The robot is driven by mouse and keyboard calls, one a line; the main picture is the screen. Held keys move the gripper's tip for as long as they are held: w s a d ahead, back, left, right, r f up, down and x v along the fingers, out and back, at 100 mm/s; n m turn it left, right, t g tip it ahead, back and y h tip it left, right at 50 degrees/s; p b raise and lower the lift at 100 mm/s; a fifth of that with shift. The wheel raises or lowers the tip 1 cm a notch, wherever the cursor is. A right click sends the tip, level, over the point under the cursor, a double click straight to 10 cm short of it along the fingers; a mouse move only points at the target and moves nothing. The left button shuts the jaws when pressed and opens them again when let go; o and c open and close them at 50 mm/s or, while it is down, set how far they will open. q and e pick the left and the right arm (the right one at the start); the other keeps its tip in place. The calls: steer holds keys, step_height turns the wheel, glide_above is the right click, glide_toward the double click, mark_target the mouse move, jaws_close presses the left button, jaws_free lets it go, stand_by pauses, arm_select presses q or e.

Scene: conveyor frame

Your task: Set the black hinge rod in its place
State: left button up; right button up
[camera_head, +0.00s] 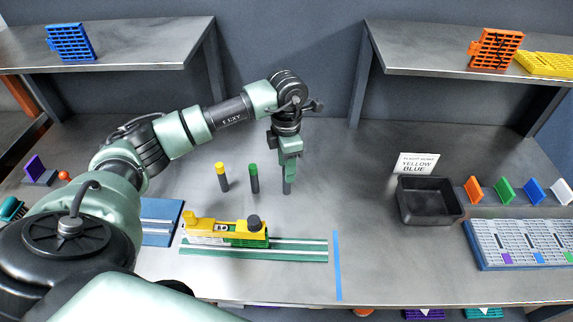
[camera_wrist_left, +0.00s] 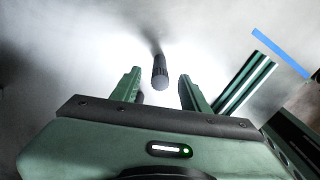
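The black hinge rod (camera_head: 287,188) stands upright on the table below my left gripper (camera_head: 289,174). In the left wrist view the rod (camera_wrist_left: 160,72) shows end-on between the two spread fingers, with a gap on each side. My left gripper is open and points down over the rod. A yellow and green assembly (camera_head: 228,232) with a black round knob on top sits on a green rail (camera_head: 300,251), left of and nearer than the rod. My right gripper is not in view.
A yellow-topped rod (camera_head: 222,178) and a green-topped rod (camera_head: 254,180) stand just left of the gripper. A black bin (camera_head: 430,203) is to the right, with a sign (camera_head: 416,164) behind it. Blue tape (camera_head: 337,265) marks the table beside the rail. Shelves overhang the back.

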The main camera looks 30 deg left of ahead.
arm_select(q)
step_height(320, 180, up, 7)
steer(key=shift+f+b, duration=0.1)
steer(key=shift+b, duration=0.65)
steer(key=shift+r, duration=0.55)
